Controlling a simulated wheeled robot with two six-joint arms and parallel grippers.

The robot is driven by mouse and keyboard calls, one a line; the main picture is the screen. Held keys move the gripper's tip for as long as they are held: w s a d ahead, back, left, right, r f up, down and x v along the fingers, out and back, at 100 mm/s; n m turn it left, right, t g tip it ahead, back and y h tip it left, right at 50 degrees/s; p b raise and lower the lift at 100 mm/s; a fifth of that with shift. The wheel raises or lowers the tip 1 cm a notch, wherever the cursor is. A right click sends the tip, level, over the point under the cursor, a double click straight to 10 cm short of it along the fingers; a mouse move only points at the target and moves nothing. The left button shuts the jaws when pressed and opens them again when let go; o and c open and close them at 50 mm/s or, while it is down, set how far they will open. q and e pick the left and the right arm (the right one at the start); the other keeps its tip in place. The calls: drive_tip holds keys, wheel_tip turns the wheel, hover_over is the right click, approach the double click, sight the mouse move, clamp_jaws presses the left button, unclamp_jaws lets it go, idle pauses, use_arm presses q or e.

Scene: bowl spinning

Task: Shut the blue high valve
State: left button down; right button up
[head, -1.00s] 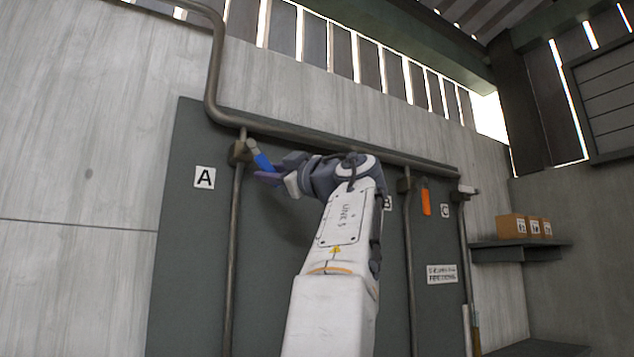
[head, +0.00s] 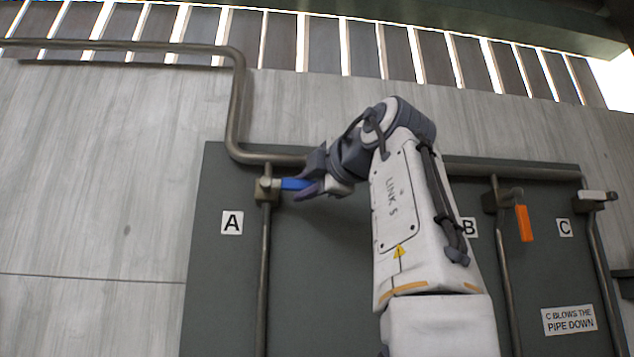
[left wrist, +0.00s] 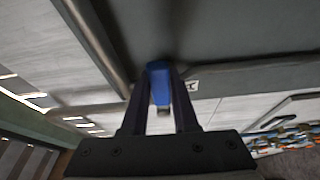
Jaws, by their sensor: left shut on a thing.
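The blue valve handle (head: 294,184) sits on the brass-coloured valve body (head: 266,189) above the label A (head: 232,222). It sticks out to the right, close to level, crosswise to the upright pipe (head: 264,275). My left gripper (head: 314,187) reaches it from the right and is shut on its outer part. In the left wrist view the blue handle (left wrist: 159,82) lies between the two fingers, and my left gripper (left wrist: 160,100) closes on it from both sides. My right gripper is in neither view.
An orange handle (head: 524,223) hangs down near label B (head: 468,227). A pale handle (head: 598,195) points right near label C (head: 565,227). A sign (head: 569,319) reads "C blows the pipe down". A thick pipe (head: 520,172) runs across the grey panel.

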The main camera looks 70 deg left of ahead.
use_arm(q)
drive_tip(key=shift+r+n, duration=0.25)
drive_tip(key=shift+n, duration=0.05)
idle(0.4)
drive_tip(key=c, duration=0.7)
unclamp_jaws()
drive_tip(key=shift+b+v, duration=0.35)
drive_tip(key=shift+v, duration=4.9)
